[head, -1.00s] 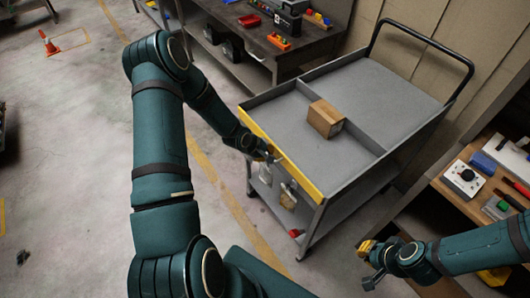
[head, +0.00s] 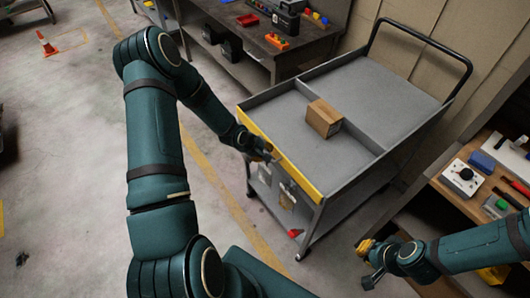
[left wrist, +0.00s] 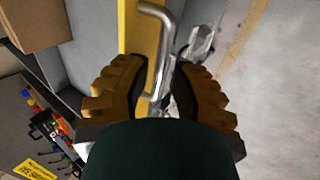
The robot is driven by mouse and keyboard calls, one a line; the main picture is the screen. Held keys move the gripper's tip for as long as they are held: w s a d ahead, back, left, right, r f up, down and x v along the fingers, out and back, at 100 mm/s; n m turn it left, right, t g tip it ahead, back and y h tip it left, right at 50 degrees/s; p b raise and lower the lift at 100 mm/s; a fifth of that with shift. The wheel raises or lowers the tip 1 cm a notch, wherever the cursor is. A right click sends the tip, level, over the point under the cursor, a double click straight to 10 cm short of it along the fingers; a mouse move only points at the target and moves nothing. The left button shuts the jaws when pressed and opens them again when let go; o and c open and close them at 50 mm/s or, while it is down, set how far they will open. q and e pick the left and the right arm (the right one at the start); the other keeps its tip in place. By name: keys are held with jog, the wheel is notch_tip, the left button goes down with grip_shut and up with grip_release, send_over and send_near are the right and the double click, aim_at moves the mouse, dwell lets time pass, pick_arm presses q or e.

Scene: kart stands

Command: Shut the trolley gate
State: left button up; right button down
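The grey trolley (head: 405,85) stands right of centre in the head view. Its yellow gate (head: 302,180) lies along the near left end of the top tray, in line with the tray's edge. My left gripper (head: 272,154) is at the gate's outer side. In the left wrist view, a bent metal handle (left wrist: 162,50) runs between the fingers of my left gripper (left wrist: 163,75), beside the yellow gate (left wrist: 134,40). The fingers stand apart, with a gap at the right finger. My right gripper (head: 366,263) is open and empty, right of the trolley.
A cardboard box (head: 324,118) sits in the trolley's top tray. A wooden shelf with tools (head: 463,178) stands at the right, close to my right arm. A dark workbench (head: 262,45) is behind the trolley.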

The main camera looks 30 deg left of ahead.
pick_arm(q)
jog(key=v, duration=1)
jog(key=shift+s+r, duration=0.25)
jog(key=s+d+f+m+g+b, duration=0.1)
jog(key=s+d+f+m+b, duration=0.1)
jog(key=d, duration=0.6)
jog(key=s+d+f+m+g+h+b, duration=0.1)
jog(key=s+d+f+m+b, duration=0.1)
jog(key=s+d+f+m, duration=0.3)
jog(key=s+d+f+m+g+b, duration=0.2)
jog(key=s+d+f+m, duration=0.2)
jog(key=d+f, duration=0.3)
jog(key=shift+d+b, duration=0.4)
jog(key=shift+d, duration=1.8)
jog(key=shift+s+f, duration=0.1)
